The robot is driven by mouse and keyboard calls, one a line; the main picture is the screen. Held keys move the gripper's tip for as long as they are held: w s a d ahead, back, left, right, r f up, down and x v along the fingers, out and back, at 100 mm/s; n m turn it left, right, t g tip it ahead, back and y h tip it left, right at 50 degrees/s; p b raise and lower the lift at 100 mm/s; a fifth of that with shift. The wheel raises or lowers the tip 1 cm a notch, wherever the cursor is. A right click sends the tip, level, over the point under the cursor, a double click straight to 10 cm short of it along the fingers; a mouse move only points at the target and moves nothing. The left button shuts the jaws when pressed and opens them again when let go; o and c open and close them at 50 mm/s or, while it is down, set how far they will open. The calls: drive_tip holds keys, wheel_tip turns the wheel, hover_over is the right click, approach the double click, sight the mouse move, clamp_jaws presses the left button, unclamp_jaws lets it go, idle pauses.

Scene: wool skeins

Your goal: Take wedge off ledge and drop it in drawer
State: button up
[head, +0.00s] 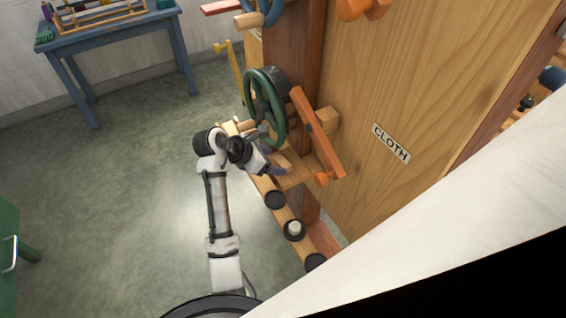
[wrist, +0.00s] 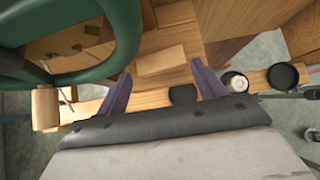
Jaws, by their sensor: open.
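The wedge, a small light wooden block (wrist: 162,61), lies on the wooden ledge (wrist: 160,38) in the wrist view. In the head view the ledge (head: 300,171) juts from the wooden post, and the wedge (head: 284,162) shows beside a finger. My gripper (wrist: 160,78) is open and empty, its two purple-grey fingers on either side of the wedge's near end. In the head view my gripper (head: 273,152) is at the ledge, below the green wheel. I cannot make out an open drawer in either view.
A green handwheel (head: 266,108) stands close beside my gripper. An orange bar (head: 318,132) slants over the ledge. A rail with black round cups (head: 275,200) runs below. A green cabinet with a pale handle (head: 11,253) is at far left. A blue table (head: 110,32) stands behind open floor.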

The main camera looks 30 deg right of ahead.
drive_tip(key=shift+x, duration=1.25)
drive_tip(key=c, duration=0.6)
drive_tip(key=shift+a+r+b, duration=0.1)
drive_tip(key=shift+a+b, duration=0.05)
drive_tip(key=shift+b, duration=0.15)
drive_tip(key=shift+w+a, duration=0.15)
drive_tip(key=shift+a, duration=2.8)
drive_tip(key=shift+w+a, duration=0.2)
drive_tip(key=shift+a, duration=2.75)
drive_tip(key=shift+w+a, duration=0.15)
drive_tip(key=shift+a, duration=2.85)
drive_tip(key=shift+w+a, duration=0.1)
